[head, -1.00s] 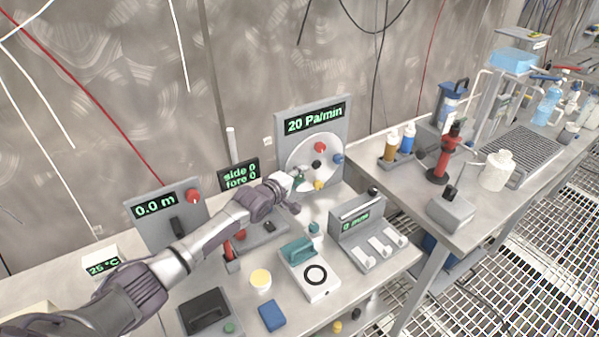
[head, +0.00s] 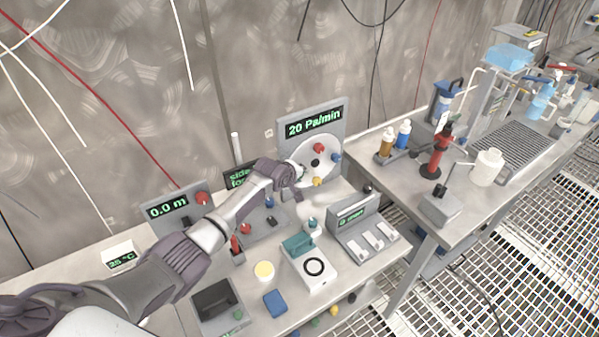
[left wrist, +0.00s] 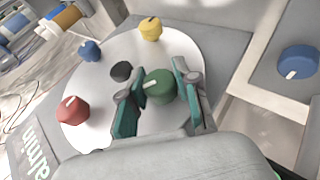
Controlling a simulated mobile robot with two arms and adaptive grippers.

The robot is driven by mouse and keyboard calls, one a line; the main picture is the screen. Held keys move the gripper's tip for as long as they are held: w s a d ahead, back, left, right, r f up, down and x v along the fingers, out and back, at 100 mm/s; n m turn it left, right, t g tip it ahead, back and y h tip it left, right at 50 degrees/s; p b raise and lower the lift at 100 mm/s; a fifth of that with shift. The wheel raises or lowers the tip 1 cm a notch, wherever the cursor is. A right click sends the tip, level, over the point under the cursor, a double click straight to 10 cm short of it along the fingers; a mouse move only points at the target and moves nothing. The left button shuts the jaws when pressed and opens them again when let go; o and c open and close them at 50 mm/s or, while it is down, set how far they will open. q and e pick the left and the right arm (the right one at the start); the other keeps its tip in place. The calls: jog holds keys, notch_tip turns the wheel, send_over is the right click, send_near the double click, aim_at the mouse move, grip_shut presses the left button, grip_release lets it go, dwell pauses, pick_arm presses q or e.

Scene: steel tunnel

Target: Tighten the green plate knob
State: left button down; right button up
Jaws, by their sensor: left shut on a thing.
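The green plate knob (left wrist: 159,86) sits near the edge of a round white plate (left wrist: 190,50), which carries a pale pointer mark on the knob. The plate also shows in the head view (head: 331,165), on the upright panel reading 20 Pa/min. My left gripper (left wrist: 157,92) has one teal-padded finger on each side of the green knob and is shut on it. In the head view my left gripper (head: 297,180) is at the lower left of the plate and hides the green knob. My right gripper is not in view.
Red (left wrist: 73,110), blue (left wrist: 90,50), yellow (left wrist: 150,29) and black (left wrist: 121,71) knobs stand close around on the plate. A separate blue knob (left wrist: 298,62) is on a neighbouring panel. A grey device with white levers (head: 362,232) stands right of my arm.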

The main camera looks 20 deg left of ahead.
pick_arm(q)
jog(key=shift+f, duration=0.1)
jog(key=c, duration=0.8)
grip_release()
jog(key=shift+s, duration=0.1)
jog(key=v, duration=1.2)
